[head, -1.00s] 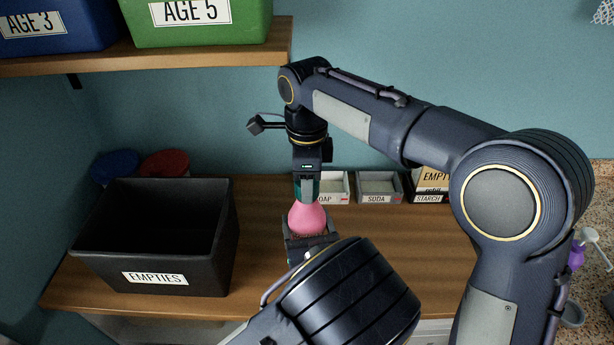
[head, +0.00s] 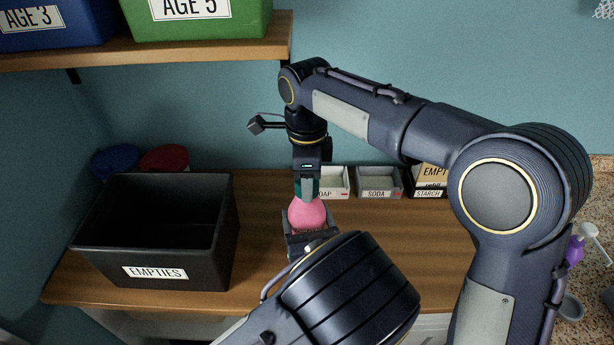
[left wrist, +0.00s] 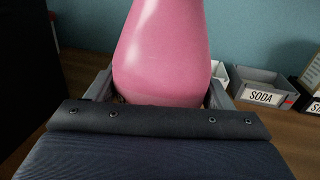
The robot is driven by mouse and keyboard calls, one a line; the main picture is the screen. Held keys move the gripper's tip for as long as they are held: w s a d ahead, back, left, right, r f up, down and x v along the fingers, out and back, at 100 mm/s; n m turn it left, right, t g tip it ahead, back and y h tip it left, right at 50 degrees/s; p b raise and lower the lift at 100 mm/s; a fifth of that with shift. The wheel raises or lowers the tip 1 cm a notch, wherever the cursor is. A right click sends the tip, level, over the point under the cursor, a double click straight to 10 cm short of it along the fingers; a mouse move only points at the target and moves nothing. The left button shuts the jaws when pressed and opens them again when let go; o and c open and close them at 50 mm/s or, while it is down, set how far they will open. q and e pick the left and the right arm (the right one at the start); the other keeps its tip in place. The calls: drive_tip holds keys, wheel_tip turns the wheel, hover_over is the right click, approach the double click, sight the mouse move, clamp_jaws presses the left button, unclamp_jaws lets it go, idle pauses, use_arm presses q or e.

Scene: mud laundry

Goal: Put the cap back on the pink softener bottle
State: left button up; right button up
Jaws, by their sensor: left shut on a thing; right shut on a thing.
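The pink softener bottle (head: 307,214) stands upright over the wooden counter, and its wide pink body also fills the middle of the left wrist view (left wrist: 162,55). My left gripper (head: 308,236) is shut around the lower part of the bottle, one finger on each side. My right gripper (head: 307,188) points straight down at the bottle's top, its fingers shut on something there. The cap and the bottle's mouth are hidden by the right fingers, so I cannot tell whether the cap sits on the neck.
A black EMPTIES bin (head: 155,235) stands left of the bottle. Behind and right are small trays, one labelled SODA (head: 378,184), and a STARCH box (head: 431,180). A shelf (head: 160,48) with blue and green bins hangs above. The counter (head: 420,240) right of the bottle is clear.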

use_arm(q)
drive_tip(key=c, duration=0.5)
use_arm(e)
drive_tip(key=m, duration=0.4)
drive_tip(key=shift+m, duration=0.3)
drive_tip(key=m, duration=0.5)
drive_tip(key=o, duration=0.9)
drive_tip(key=shift+o, duration=0.2)
drive_tip(key=shift+r, duration=2.2)
drive_tip(key=shift+c, duration=0.4)
